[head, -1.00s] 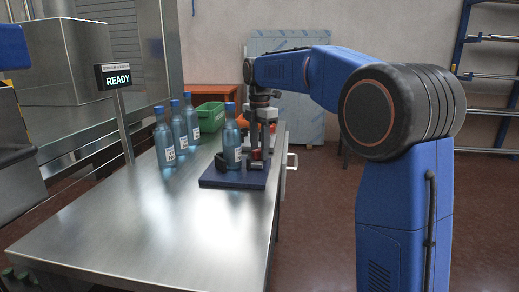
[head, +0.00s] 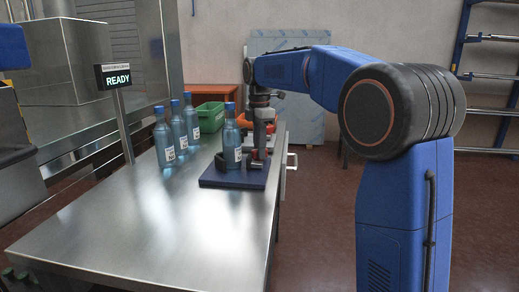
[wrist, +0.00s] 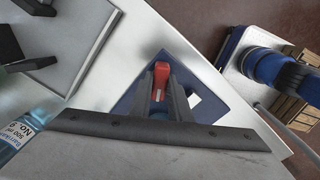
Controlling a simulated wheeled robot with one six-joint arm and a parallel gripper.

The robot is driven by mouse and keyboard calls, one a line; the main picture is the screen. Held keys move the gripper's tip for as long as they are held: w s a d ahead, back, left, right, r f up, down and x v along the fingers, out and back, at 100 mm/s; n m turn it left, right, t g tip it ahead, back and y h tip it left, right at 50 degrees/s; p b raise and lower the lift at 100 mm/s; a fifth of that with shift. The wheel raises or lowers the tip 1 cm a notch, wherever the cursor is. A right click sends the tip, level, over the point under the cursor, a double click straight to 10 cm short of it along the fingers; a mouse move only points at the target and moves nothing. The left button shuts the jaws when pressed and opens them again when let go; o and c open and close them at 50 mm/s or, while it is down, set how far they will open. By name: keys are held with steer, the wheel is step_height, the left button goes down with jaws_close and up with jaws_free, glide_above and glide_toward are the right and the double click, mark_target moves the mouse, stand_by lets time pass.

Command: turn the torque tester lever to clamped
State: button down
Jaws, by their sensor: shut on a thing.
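The torque tester has a dark blue base plate (head: 225,181) near the right edge of the steel table. A blue bottle (head: 232,148) stands upright on it. My gripper (head: 262,150) is over the back right of the tester, partly behind the bottle. In the wrist view the red lever (wrist: 161,72) shows between my two fingertips (wrist: 164,88), and the gripper is shut on it. The blue base (wrist: 205,105) lies below. Most of the tester's body is hidden by the bottle and my gripper. The clamp's position cannot be made out.
Several more blue bottles (head: 178,130) stand on the table to the left. A green crate (head: 210,116) sits at the back. A display (head: 116,76) on a post reads READY. The front of the steel table (head: 165,225) is clear.

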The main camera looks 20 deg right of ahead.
steer(key=m, duration=0.4)
steer(key=shift+m, duration=0.3)
steer(key=m, duration=0.3)
steer(key=shift+m, duration=0.3)
steer(key=m, duration=0.3)
steer(key=shift+m, duration=2)
steer(key=c, duration=1.6)
jaws_free()
steer(key=shift+c, duration=0.2)
